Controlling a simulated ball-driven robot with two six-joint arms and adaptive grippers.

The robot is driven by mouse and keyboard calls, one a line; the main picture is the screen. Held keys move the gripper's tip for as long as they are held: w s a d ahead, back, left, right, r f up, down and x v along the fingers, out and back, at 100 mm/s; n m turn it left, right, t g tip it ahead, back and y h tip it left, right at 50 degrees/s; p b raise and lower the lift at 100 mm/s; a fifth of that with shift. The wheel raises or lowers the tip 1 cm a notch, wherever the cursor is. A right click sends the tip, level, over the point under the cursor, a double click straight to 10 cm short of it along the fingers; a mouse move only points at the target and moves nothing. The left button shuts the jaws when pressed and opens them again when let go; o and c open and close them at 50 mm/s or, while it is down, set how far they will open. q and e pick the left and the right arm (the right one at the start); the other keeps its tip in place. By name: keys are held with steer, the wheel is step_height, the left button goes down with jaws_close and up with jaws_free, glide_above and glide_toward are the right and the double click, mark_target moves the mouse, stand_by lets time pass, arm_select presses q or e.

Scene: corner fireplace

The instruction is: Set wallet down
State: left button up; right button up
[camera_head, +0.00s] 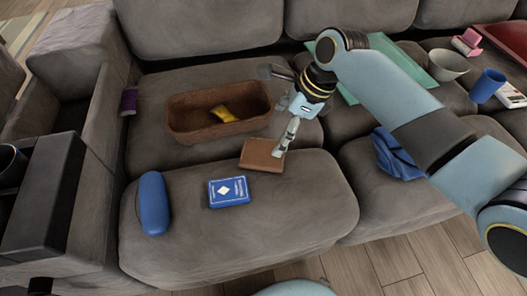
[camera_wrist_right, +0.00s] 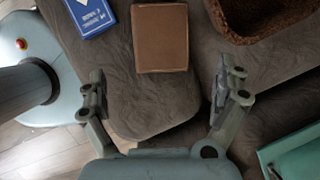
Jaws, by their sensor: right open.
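The brown wallet (camera_head: 262,155) lies flat on the grey sofa seat, in front of the brown basket. It also shows in the right wrist view (camera_wrist_right: 160,38), flat on the cushion beyond the open fingers and apart from them. My right gripper (camera_head: 287,140) is above the wallet's right side in the head view. In the right wrist view its two fingers (camera_wrist_right: 163,92) are spread wide with nothing between them. My left gripper is not in view.
A brown basket (camera_head: 185,122) holding a yellow item (camera_head: 222,113) stands behind the wallet. A blue card box (camera_head: 228,191) and a blue case (camera_head: 153,203) lie to the left. A blue cloth (camera_head: 397,157) lies right. The front cushion has bare room.

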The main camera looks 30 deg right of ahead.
mark_target(262, 152)
steer(key=b+x, duration=0.2)
steer(key=x, duration=0.2)
steer(key=shift+w+a, duration=0.1)
steer(key=shift+a, duration=0.15)
steer(key=shift+w+a+f+b, duration=0.2)
steer(key=shift+f+b, duration=0.15)
steer(key=shift+f, duration=0.2)
steer(key=b+x, duration=0.2)
steer(key=x, duration=0.1)
steer(key=b+x, duration=0.1)
steer(key=shift+d+f, duration=0.2)
steer(key=shift+f, duration=0.25)
steer(key=shift+w+a+f, duration=0.1)
steer(key=shift+f, duration=0.05)
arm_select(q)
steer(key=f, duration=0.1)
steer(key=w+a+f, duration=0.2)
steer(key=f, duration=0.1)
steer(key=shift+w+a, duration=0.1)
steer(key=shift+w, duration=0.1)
